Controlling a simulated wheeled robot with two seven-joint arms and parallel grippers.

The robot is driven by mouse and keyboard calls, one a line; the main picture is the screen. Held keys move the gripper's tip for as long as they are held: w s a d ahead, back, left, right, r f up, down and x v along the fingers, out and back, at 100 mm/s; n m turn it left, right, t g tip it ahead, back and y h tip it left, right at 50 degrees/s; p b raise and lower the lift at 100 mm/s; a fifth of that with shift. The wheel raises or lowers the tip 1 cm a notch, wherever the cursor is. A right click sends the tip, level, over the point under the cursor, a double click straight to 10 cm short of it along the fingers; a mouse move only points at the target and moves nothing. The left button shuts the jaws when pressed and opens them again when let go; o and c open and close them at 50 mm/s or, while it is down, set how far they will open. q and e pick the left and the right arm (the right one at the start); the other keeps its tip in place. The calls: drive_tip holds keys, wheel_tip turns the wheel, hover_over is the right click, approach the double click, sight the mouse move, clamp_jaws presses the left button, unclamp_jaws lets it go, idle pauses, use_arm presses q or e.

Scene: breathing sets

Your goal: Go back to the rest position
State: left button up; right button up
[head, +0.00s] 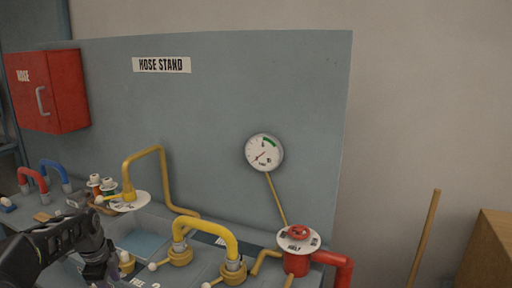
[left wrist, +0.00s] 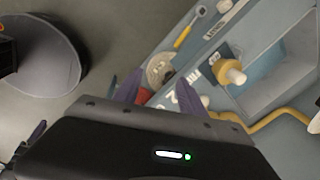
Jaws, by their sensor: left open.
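My left gripper (head: 108,268) comes in at the lower left of the head view, above the front part of the hose stand (head: 225,95). In the left wrist view its two purple fingers (left wrist: 157,92) stand apart with nothing held between them. Beyond the fingers lie a round pale disc (left wrist: 160,70) and a yellow fitting with a white knob (left wrist: 230,72).
A yellow curved hose (head: 210,233) bridges two fittings near the gripper. A red valve (head: 298,255) with a red pipe stands at the right end. A gauge (head: 264,152) hangs on the panel. A red box (head: 45,90) is at left, a wooden crate (head: 488,252) at right.

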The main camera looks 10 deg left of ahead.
use_arm(q)
drive_tip(key=s+d+f+n+h, duration=0.2)
drive_tip(key=d+f+n, duration=0.1)
drive_tip(key=d+f, duration=0.75)
drive_tip(key=s+d+f+n+h, duration=0.1)
drive_tip(key=s+d+f+n, duration=0.2)
drive_tip(key=d+f, duration=0.7)
drive_tip(key=s+d+f+n+g+h, duration=0.1)
drive_tip(key=s+d+f+n+g, duration=0.1)
drive_tip(key=s+d+f+n, duration=0.9)
drive_tip(key=s+d, duration=0.2)
drive_tip(key=s, duration=0.6)
drive_tip(key=s+d+f+n, duration=0.1)
drive_tip(key=s+d+n, duration=0.15)
drive_tip(key=s, duration=0.65)
drive_tip(key=w+d, duration=0.1)
drive_tip(key=w+d+r+m, duration=0.1)
drive_tip(key=w, duration=0.1)
drive_tip(key=w+d+r+m, duration=0.1)
drive_tip(key=shift+w+r+m+h, duration=0.15)
drive_tip(key=shift+w+m+h, duration=0.05)
drive_tip(key=shift+m+h, duration=0.1)
